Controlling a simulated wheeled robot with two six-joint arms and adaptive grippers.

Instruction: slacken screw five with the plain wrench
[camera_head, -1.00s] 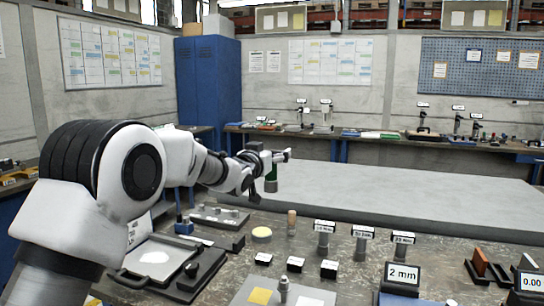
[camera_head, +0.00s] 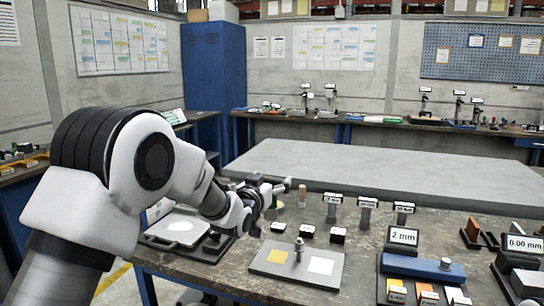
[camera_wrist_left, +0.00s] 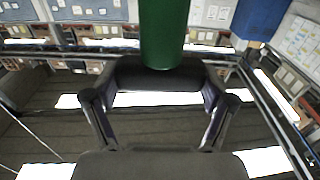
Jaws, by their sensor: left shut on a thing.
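My left gripper (camera_head: 268,190) is shut on a dark green cylindrical thing (camera_head: 274,205), above the far left part of the near bench. In the left wrist view the green cylinder (camera_wrist_left: 163,35) sits at the top middle, between the dark fingers, and looks like a handle. Its far end is out of that view, so I cannot tell whether it is the plain wrench. I cannot make out screw five. Small labelled posts (camera_head: 332,208) stand right of the gripper. My right gripper is out of view.
A grey plate (camera_head: 262,272) carries yellow and white squares and a metal post (camera_head: 299,250). A "2 mm" display (camera_head: 403,236) and a blue bar (camera_head: 423,267) over a labelled tray are at right. A large pale slab (camera_head: 390,180) behind has a clear top.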

